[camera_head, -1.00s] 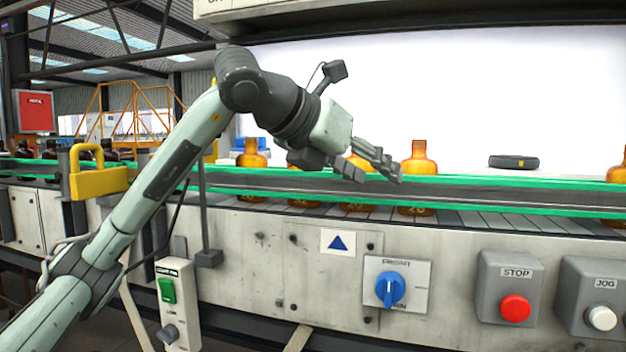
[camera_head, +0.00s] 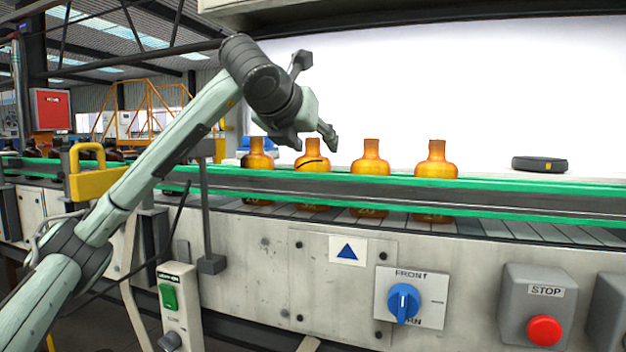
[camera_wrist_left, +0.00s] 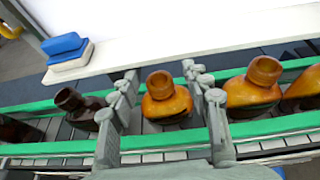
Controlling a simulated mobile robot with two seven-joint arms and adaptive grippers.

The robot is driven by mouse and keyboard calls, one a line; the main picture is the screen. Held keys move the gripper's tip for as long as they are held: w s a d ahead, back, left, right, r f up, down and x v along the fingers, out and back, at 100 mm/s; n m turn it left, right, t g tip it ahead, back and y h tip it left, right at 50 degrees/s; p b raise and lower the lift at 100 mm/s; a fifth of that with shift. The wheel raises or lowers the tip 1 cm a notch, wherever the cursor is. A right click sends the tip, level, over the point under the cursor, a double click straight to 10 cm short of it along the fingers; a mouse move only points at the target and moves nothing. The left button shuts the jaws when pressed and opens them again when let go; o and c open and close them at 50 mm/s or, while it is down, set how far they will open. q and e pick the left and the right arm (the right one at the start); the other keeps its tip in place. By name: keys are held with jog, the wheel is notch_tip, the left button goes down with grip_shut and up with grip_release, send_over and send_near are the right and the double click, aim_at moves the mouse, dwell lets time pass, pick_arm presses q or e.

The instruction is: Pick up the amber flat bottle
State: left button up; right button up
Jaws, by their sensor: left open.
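Several amber bottles with short necks stand upright in a row on the conveyor (camera_head: 540,232), behind its green-edged rail. In the head view they are the leftmost one (camera_head: 257,160), the second (camera_head: 312,158), the third (camera_head: 370,162) and the rightmost (camera_head: 437,160). I cannot tell which is the flat one. My left gripper (camera_head: 328,136) is above the row and empty. In the left wrist view its open fingers (camera_wrist_left: 158,100) frame one amber bottle (camera_wrist_left: 166,102) below them, apparently without touching it. Another amber bottle (camera_wrist_left: 254,90) is just right of the fingers.
Dark brown bottles (camera_wrist_left: 82,106) stand left of the fingers. A black puck-like object (camera_head: 539,164) sits farther right. The green rail (camera_head: 500,200) runs along the conveyor front; a yellow padlock shape (camera_head: 95,180) is at left.

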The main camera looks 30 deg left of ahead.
pick_arm(q)
grip_shut()
dwell(0.3)
dwell(0.3)
